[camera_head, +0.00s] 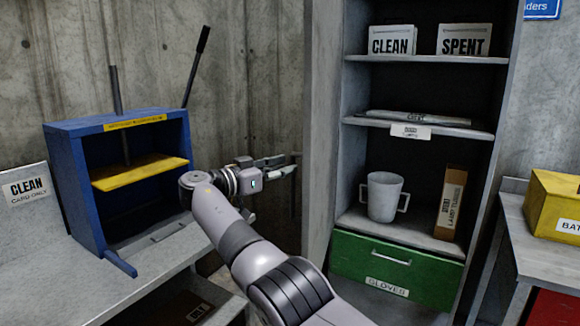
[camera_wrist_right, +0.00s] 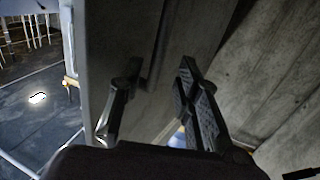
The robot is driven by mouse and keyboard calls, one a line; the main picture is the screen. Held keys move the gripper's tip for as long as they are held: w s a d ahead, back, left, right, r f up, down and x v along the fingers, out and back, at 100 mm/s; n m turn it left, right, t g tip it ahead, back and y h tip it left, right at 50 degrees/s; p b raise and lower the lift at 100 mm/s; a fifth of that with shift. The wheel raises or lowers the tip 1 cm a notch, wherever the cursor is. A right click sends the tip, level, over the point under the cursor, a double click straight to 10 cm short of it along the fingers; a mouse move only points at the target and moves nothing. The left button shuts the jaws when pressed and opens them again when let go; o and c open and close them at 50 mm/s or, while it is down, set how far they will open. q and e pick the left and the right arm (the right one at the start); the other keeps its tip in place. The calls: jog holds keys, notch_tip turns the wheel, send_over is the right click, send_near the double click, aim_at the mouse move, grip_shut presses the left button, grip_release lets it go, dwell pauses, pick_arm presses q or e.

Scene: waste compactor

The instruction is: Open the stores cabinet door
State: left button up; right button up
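The stores cabinet (camera_head: 423,62) stands open at right in the head view, its shelves in plain sight. Its grey door (camera_head: 321,130) is swung out on the left side and seen at a steep angle. The door panel also fills the upper middle of the right wrist view (camera_wrist_right: 117,45), with a dark upright bar, apparently its handle (camera_wrist_right: 164,38). My right gripper (camera_head: 282,165) is beside the door's left face. In the wrist view its two fingers (camera_wrist_right: 158,86) are apart with nothing between them; contact with the door cannot be told. My left gripper is out of view.
Shelves hold CLEAN (camera_head: 391,41) and SPENT (camera_head: 464,41) boxes, a white two-handled mug (camera_head: 384,194) and a brown carton (camera_head: 449,205). A green drawer (camera_head: 350,262) is below. A blue press (camera_head: 72,180) stands on the left bench; a yellow box (camera_head: 553,205) is at right.

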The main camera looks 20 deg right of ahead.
jog(key=v, duration=0.9)
